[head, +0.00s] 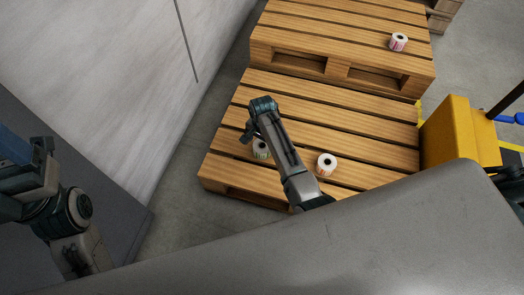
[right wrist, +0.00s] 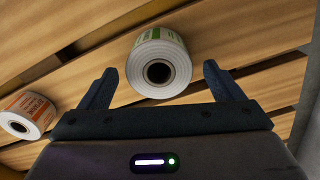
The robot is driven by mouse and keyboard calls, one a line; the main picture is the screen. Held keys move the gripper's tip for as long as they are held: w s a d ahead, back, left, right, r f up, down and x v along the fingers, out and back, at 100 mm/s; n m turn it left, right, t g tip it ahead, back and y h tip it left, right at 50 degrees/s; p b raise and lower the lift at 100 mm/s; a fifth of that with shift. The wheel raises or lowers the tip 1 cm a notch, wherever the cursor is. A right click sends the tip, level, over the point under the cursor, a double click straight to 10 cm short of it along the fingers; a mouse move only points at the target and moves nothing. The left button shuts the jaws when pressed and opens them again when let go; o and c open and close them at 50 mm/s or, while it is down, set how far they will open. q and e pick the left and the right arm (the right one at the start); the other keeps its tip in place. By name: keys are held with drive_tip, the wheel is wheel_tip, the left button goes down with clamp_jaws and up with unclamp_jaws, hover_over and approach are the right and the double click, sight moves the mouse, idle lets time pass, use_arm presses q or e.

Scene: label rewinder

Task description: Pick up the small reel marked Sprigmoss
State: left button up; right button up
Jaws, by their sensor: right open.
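A small white reel with a green label (right wrist: 158,62) lies on the wooden slats in the right wrist view; its lettering is too small to read. Its dark core hole faces the camera. It shows in the head view (head: 261,149), partly hidden by my right arm. My right gripper (right wrist: 160,76) is open, its two fingers either side of the reel, with gaps between. In the head view my right gripper (head: 249,134) is beside this reel. My left arm is at the left edge of the head view, but its gripper cannot be made out.
A second reel with an orange label (head: 326,164) stands to the right on the same pallet (head: 375,130); it also shows in the right wrist view (right wrist: 27,115). A reel with a pink label (head: 399,42) is on the farther pallet (head: 330,25). A yellow box (head: 458,132) stands at right.

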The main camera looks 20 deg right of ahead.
wheel_tip(320, 180, down, 2)
drive_tip(key=shift+f, duration=0.1)
drive_tip(key=c, duration=1.1)
drive_tip(key=shift+c, duration=0.3)
drive_tip(key=shift+r, duration=0.25)
